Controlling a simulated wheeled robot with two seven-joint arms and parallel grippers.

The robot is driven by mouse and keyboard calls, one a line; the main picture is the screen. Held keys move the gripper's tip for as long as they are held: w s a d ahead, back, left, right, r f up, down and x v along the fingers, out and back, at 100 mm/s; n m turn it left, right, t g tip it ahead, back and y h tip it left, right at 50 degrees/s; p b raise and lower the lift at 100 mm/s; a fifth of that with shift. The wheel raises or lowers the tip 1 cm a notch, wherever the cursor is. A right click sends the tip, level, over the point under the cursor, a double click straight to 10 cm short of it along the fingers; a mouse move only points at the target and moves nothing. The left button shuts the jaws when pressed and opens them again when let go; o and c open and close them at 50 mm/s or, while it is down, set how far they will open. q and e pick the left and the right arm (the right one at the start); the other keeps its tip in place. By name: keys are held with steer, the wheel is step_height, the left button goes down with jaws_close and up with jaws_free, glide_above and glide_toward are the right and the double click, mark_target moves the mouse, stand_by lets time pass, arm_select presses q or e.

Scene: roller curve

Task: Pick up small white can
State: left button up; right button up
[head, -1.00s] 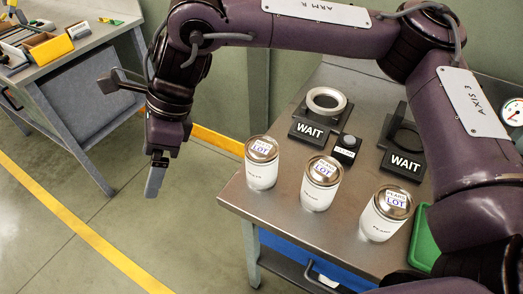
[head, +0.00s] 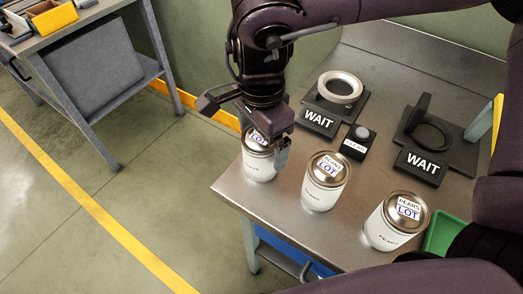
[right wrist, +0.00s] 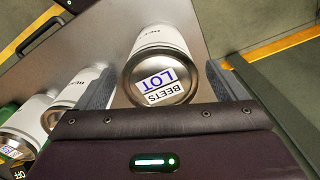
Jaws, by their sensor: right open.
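Three white cans with metal lids and LOT labels stand along the table's front edge in the head view: a left one (head: 258,168), a middle one (head: 322,192) and a right one (head: 388,230). My right gripper (head: 268,142) is at the top of the left can. In the right wrist view this can (right wrist: 160,40), its lid reading BEETS LOT, stands between the two open fingers (right wrist: 163,88), with a small gap at the sides. The lid is partly hidden by the gripper in the head view. My left gripper is not in view.
Behind the cans are two black WAIT signs (head: 319,122) (head: 420,166), a metal ring (head: 340,87) on a stand, a black button box (head: 357,142) and a raised black flap (head: 415,115). A green tray (head: 440,232) is at the right. Open floor lies left of the table.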

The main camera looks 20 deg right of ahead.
steer(key=shift+f, duration=0.7)
steer(key=c, duration=1.3)
steer(key=shift+r, duration=0.1)
steer(key=shift+c, duration=0.2)
